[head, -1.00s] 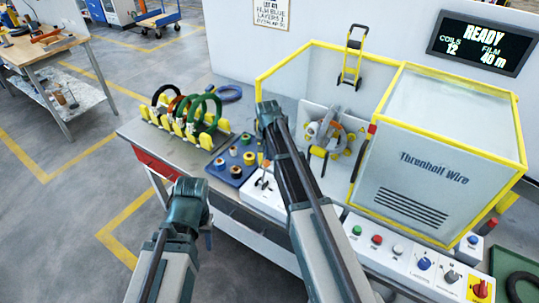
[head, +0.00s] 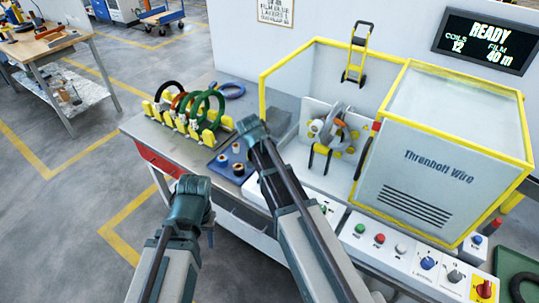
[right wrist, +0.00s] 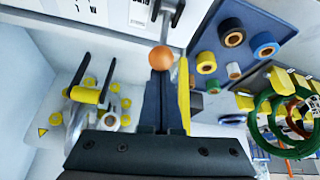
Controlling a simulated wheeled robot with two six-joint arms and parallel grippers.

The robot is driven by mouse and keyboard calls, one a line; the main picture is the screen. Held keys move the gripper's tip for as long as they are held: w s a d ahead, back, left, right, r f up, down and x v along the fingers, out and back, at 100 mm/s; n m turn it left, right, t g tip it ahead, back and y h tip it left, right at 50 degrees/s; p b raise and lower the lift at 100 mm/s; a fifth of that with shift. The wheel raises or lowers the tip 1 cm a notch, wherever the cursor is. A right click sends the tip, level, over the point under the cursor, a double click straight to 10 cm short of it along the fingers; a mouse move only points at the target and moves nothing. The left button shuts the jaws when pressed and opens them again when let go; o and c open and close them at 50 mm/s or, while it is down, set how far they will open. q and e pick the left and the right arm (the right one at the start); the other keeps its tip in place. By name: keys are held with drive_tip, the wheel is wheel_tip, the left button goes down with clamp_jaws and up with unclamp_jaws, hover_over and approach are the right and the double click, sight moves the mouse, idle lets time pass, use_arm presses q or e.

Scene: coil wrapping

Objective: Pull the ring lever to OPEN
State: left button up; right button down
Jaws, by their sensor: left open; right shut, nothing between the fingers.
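An orange ball knob (right wrist: 161,58) sits right at the fingertips of my right gripper (right wrist: 160,76) in the right wrist view. A metal and black fitting (right wrist: 170,14) on a white panel lies behind it; I cannot tell surely that they are one lever. The closed fingers hold nothing, and contact with the knob is unclear. In the head view my right gripper (head: 250,126) is over the bench, its arm hiding the lever panel. The wrapping ring (head: 334,126) with yellow rollers stands in the machine. My left gripper (head: 206,226) is open and empty, in front of the bench.
The yellow-framed machine housing (head: 440,170) stands right of my right arm. A rack of coils (head: 190,118) and a blue tray of rolls (head: 226,168) are left of it. A button panel (head: 400,250) runs along the front. A READY display (head: 487,42) hangs behind.

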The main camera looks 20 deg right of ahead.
use_arm(q)
wheel_tip(320, 180, down, 7)
drive_tip(key=b, duration=0.6)
use_arm(e)
drive_tip(key=s+a+t+h, duration=0.3)
drive_tip(key=s+a, duration=0.1)
drive_tip(key=a, duration=0.1)
drive_tip(key=shift+f+h, duration=0.25)
drive_tip(key=shift+h, duration=0.15)
drive_tip(key=shift+s, duration=0.15)
use_arm(q)
drive_tip(key=shift+r, duration=0.15)
